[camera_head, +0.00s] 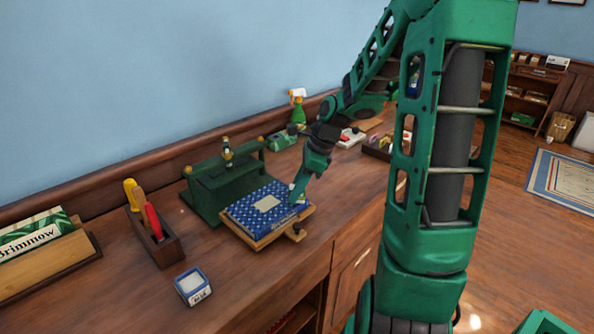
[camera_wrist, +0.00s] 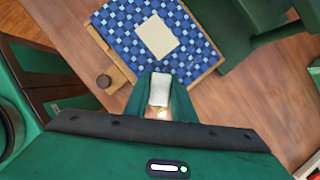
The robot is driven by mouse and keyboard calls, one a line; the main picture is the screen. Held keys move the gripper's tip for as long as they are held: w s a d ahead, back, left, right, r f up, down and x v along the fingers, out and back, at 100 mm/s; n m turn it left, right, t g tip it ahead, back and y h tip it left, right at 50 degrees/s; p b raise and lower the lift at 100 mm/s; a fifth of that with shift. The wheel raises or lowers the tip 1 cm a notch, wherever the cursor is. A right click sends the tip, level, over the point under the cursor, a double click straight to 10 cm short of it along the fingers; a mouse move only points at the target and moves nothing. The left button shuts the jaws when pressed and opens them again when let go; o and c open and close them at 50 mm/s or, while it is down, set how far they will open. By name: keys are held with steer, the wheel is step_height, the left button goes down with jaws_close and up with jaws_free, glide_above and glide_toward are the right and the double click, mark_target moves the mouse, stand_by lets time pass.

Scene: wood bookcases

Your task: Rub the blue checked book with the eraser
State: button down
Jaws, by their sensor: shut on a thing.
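The blue checked book (camera_head: 248,215) lies flat on a wooden board (camera_head: 268,238) at the front of a green press. It has a cream label on its cover, and the book also shows in the wrist view (camera_wrist: 126,32). My gripper (camera_head: 296,196) points down over the book's near right corner. In the wrist view my gripper (camera_wrist: 160,100) is shut on a white eraser (camera_wrist: 161,88), whose tip is at the book's edge. I cannot tell if the eraser touches the cover. The fingers hide part of the eraser.
The green press (camera_head: 205,195) stands just behind the book. A wooden caddy with colored-handled tools (camera_head: 158,240), a small white-and-blue box (camera_head: 192,286) and a book rack (camera_head: 45,262) are to the left. A spray bottle (camera_head: 298,110) stands at the back. The front counter is mostly clear.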

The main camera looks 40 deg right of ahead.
steer(key=shift+s+r, duration=0.1)
steer(key=shift+s, duration=0.25)
steer(key=shift+r, duration=3.95)
steer(key=shift+w+a+f, duration=0.15)
steer(key=shift+w, duration=0.3)
steer(key=shift+f, duration=0.1)
